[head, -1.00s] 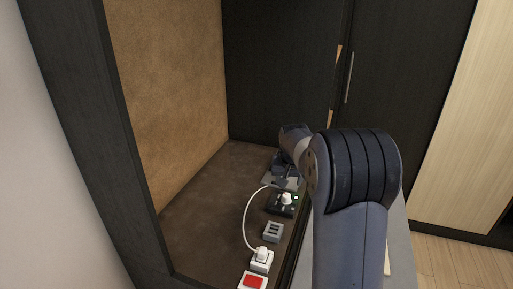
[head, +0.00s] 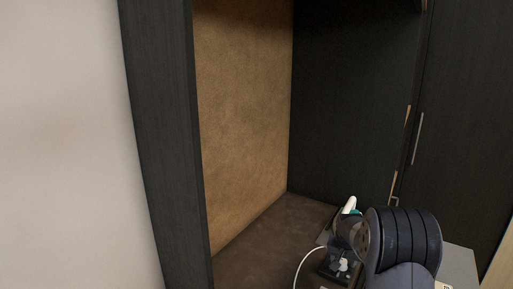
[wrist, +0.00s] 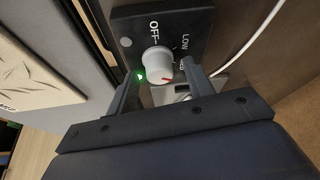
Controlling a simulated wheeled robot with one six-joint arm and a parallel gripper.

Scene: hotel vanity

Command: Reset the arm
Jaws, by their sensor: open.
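My gripper (wrist: 160,82) is open in the wrist view. Its two fingers stand on either side of a white round knob (wrist: 158,62) with a red mark, and I cannot tell whether they touch it. The knob sits on a black control box (wrist: 185,22) marked OFF and LOW, with a green light lit beside the knob. In the head view, my arm (head: 405,245) is at the lower right, and the control box (head: 328,268) shows in part beside it. My fingers cannot be made out there.
A white cable (head: 303,262) curves beside the box. The brown counter (head: 262,245) is bare on the left.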

